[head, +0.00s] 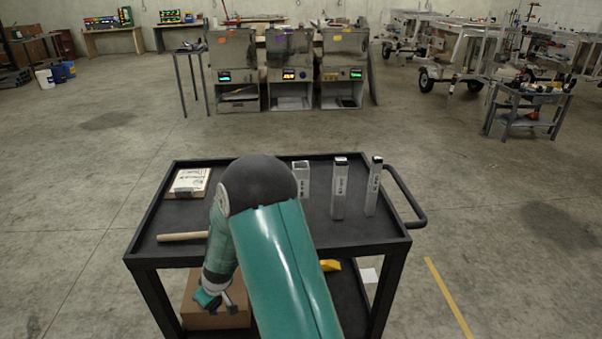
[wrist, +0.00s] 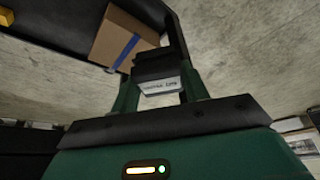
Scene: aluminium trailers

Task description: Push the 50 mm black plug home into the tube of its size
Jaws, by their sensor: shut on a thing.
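In the head view my gripper (head: 226,299) hangs low at the cart's near side, in front of a cardboard box. In the wrist view my gripper (wrist: 160,88) is shut on a black plug (wrist: 157,67) with a white printed face. The plug cannot be made out in the head view. Three grey square tubes stand upright on the cart top. The left tube (head: 301,182) is wider, short and looks open, partly behind my arm. The middle tube (head: 339,192) and the slim right tube (head: 373,192) have dark tops. I cannot read their sizes.
The black cart (head: 320,228) has a raised rim and a handle (head: 410,200) at right.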

